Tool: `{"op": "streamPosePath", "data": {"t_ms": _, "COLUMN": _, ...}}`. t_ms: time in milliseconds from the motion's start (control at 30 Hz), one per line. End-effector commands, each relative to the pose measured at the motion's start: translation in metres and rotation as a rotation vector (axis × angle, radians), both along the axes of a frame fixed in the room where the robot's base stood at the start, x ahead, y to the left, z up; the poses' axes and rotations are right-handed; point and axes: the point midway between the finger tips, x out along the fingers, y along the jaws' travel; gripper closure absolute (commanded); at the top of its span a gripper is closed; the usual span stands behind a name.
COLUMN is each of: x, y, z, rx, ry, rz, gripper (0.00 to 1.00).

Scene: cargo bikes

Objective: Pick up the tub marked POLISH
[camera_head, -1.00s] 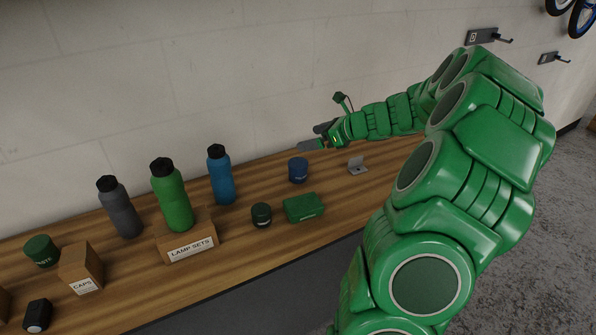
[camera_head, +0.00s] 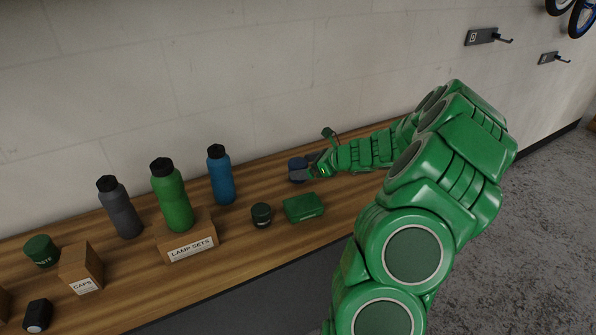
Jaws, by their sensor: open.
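A small blue tub (camera_head: 296,163) stands upright on the wooden bench near the wall. Its label is covered by my gripper, so I cannot read POLISH on it. My gripper (camera_head: 303,170) is open and low at the tub, coming in from the right. One finger crosses in front of the tub's lower part. The other finger is hard to make out, and I cannot tell whether either touches the tub. A dark green tub (camera_head: 41,251) with a partly readable label stands at the far left.
A small dark jar (camera_head: 261,215) and a green box (camera_head: 303,208) stand in front of the blue tub. A blue bottle (camera_head: 221,175), green bottle (camera_head: 172,199) and grey bottle (camera_head: 120,208) stand left. Cartons marked LAMP SETS (camera_head: 190,246) and CAPS (camera_head: 82,270) are nearer.

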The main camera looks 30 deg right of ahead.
Motion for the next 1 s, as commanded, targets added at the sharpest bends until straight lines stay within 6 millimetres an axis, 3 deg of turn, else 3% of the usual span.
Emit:
{"op": "streamPosePath", "data": {"t_ms": 400, "x": 0.033, "y": 0.021, "z": -0.02, "rx": -0.003, "ry": -0.001, "rz": 0.001, "gripper": 0.01}}
{"op": "streamPosePath", "data": {"t_ms": 700, "x": 0.037, "y": 0.023, "z": -0.022, "rx": -0.003, "ry": -0.001, "rz": -0.001, "gripper": 0.02}}
{"op": "streamPosePath", "data": {"t_ms": 1000, "x": 0.036, "y": 0.023, "z": -0.022, "rx": -0.002, "ry": 0.0, "rz": 0.0, "gripper": 0.48}}
